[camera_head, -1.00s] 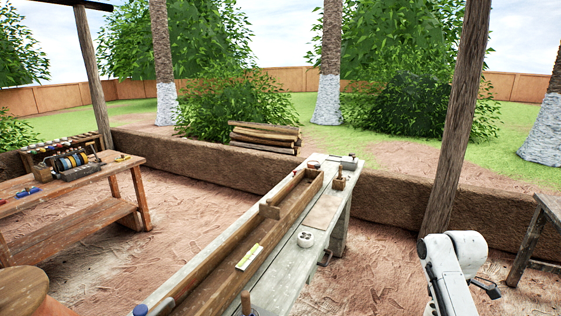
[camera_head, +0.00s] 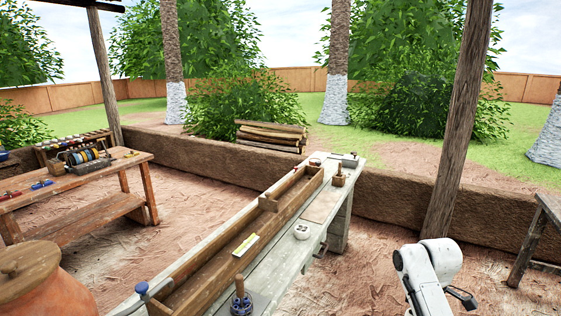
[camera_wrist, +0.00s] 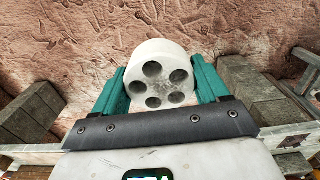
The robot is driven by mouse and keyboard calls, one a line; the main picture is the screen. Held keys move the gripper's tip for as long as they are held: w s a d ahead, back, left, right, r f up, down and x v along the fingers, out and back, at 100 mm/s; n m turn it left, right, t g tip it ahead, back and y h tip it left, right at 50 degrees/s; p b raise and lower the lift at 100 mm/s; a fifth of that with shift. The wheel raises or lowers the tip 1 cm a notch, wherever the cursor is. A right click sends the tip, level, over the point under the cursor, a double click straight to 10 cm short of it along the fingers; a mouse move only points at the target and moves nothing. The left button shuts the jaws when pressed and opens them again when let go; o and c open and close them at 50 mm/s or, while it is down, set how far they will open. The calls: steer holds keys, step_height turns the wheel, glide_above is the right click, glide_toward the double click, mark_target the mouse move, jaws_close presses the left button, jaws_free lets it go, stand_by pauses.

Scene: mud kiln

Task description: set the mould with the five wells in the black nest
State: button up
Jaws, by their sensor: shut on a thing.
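The white round mould with five dark wells (camera_wrist: 160,76) is between the two teal fingers of my gripper (camera_wrist: 158,92) in the wrist view. The fingers press on its sides, and its wells face the camera. Bare reddish ground shows behind it. In the head view my gripper (camera_head: 462,298) is at the lower right, off the right side of the long bench; the mould cannot be made out there. A second white mould (camera_head: 302,231) with dark wells stands on the bench; its wells are too small to count. I cannot make out the black nest for certain.
The long bench (camera_head: 318,214) bears a wooden trough (camera_head: 215,270), a yellow-green strip (camera_head: 246,245), a blue holed piece with a wooden handle (camera_head: 241,304) on a dark plate, and a small wooden block (camera_head: 339,178). A wooden post (camera_head: 460,130) stands behind my arm. A clay jar (camera_head: 35,280) is at lower left.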

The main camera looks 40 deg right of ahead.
steer(key=w+a+f+m, duration=0.1)
steer(key=w+a, duration=0.3)
steer(key=a, duration=0.6)
steer(key=w+a+f+m, duration=0.1)
steer(key=w+a+f, duration=0.3)
steer(key=a, duration=0.6)
steer(key=w+a+f+m+b, duration=0.1)
steer(key=w+a+f, duration=0.2)
steer(key=a, duration=0.8)
steer(key=shift+w+m, duration=0.3)
steer(key=shift+w, duration=0.8)
steer(key=shift+m, duration=0.7)
steer(key=a, duration=0.3)
steer(key=a+f, duration=0.1)
steer(key=a, duration=0.5)
steer(key=shift+s+a+f, duration=0.35)
steer(key=shift+s+a, duration=0.05)
